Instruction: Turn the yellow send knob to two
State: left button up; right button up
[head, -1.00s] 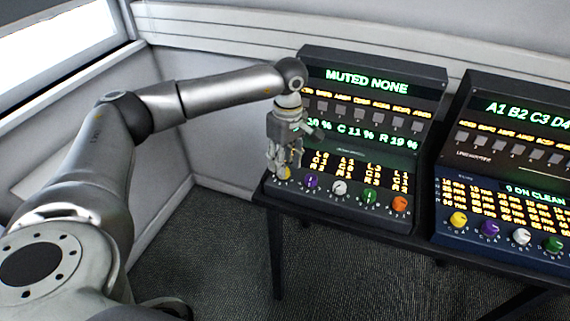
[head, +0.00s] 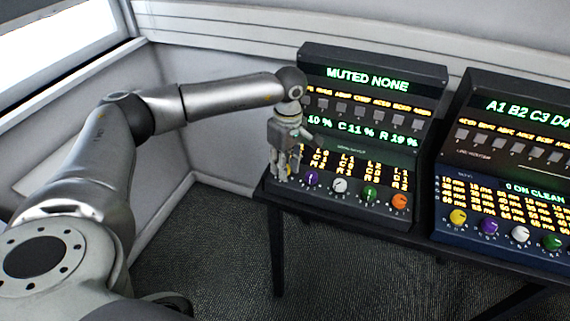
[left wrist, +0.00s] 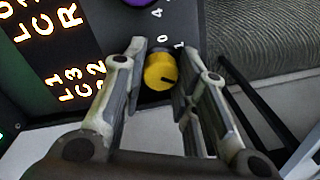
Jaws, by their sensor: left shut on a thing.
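The yellow knob (left wrist: 158,72) at the left end of the left console's knob row sits between the fingers of my left gripper (left wrist: 160,80). The gripper is shut on it, one finger on each side. A dark pointer line shows on the knob's face, and white digits are printed on the panel above it in the left wrist view. In the head view my left gripper (head: 284,178) points down at the console's front left corner and hides most of this knob. A second yellow knob (head: 458,217) is on the right console, clear of the gripper. My right gripper is not in view.
Purple (head: 312,179), white (head: 339,186), green (head: 370,194) and orange (head: 399,202) knobs continue the left console's row. Its upper display (head: 368,78) reads "MUTED NONE". The right console (head: 505,190) stands beside it on the dark table. Open floor (head: 225,250) lies to the left.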

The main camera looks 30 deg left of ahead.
pick_arm(q)
jog(key=shift+n+b, duration=0.4)
jog(key=shift+n, duration=0.6)
jog(key=n+b, duration=0.1)
jog(key=n, duration=0.3)
jog(key=shift+n, duration=0.3)
jog(key=shift+r, duration=0.1)
jog(key=o, duration=0.7)
jog(key=shift+o, duration=0.2)
jog(key=shift+r, duration=0.1)
notch_tip(320, 180, up, 12)
jog(key=shift+w+a, duration=0.15)
jog(key=shift+w, duration=0.2)
